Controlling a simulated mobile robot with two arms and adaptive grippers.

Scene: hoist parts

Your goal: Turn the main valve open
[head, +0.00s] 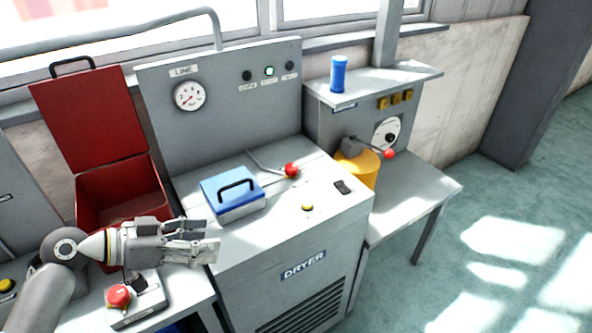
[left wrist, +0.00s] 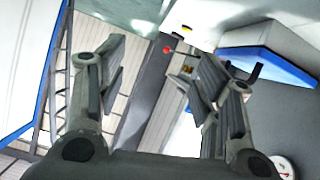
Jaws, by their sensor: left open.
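No label reading main valve is legible, so I cannot tell which control it is. A lever with a red ball knob (head: 291,170) lies on the grey top of the dryer cabinet. A second red-knobbed lever (head: 388,153) stands by a round dial on the right-hand unit. A red knob (head: 119,295) sits on a small block at the lower left. My left gripper (head: 212,241) is open and empty, in front of the dryer's left edge and apart from these controls. Its spread fingers also show in the left wrist view (left wrist: 165,85). My right gripper is not in view.
A blue-lidded box (head: 231,187) stands on the dryer top, right of my left gripper. An open red bin (head: 120,190) is behind the gripper. A gauge (head: 190,96) is on the back panel.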

